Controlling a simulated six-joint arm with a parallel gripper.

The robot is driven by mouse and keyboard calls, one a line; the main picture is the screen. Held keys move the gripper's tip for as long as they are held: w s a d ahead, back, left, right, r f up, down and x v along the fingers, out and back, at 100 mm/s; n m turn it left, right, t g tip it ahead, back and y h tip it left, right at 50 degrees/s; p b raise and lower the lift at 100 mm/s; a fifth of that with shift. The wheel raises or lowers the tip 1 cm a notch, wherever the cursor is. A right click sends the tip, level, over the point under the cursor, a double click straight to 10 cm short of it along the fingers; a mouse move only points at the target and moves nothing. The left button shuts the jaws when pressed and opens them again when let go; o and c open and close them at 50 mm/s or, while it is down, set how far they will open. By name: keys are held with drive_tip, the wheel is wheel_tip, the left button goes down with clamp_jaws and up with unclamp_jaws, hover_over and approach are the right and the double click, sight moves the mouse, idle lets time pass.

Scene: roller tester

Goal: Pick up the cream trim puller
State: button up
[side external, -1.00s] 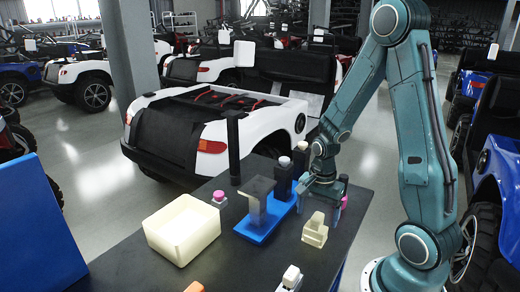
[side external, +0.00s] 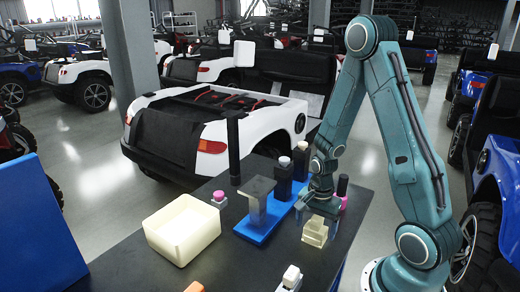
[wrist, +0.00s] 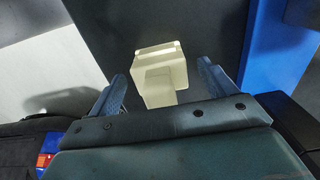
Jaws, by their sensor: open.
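The cream trim puller (side external: 315,234) stands on the dark table near its right edge. It is a small blocky piece with a stepped top. My gripper (side external: 320,211) is just above and behind it in the side view, partly overlapping its top. In the wrist view the cream trim puller (wrist: 160,72) lies ahead, between the two spread blue-grey fingers of my gripper (wrist: 160,85). The jaws are open, with gaps on both sides of the piece. I cannot tell how far the fingertips are above the table.
A blue stand with a grey-topped post (side external: 258,208) is close on the left. A cream open box (side external: 182,230) stands further left. A black-and-pink item (side external: 342,190) is behind my gripper. A white-topped item (side external: 291,277) stands at the front edge.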

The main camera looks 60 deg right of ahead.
drive_tip(key=shift+f, duration=0.35)
idle(0.3)
drive_tip(key=c, duration=1.6)
drive_tip(key=shift+r, duration=0.2)
wheel_tip(320, 180, up, 20)
drive_tip(key=shift+f, duration=0.15)
drive_tip(key=o, duration=0.9)
clamp_jaws()
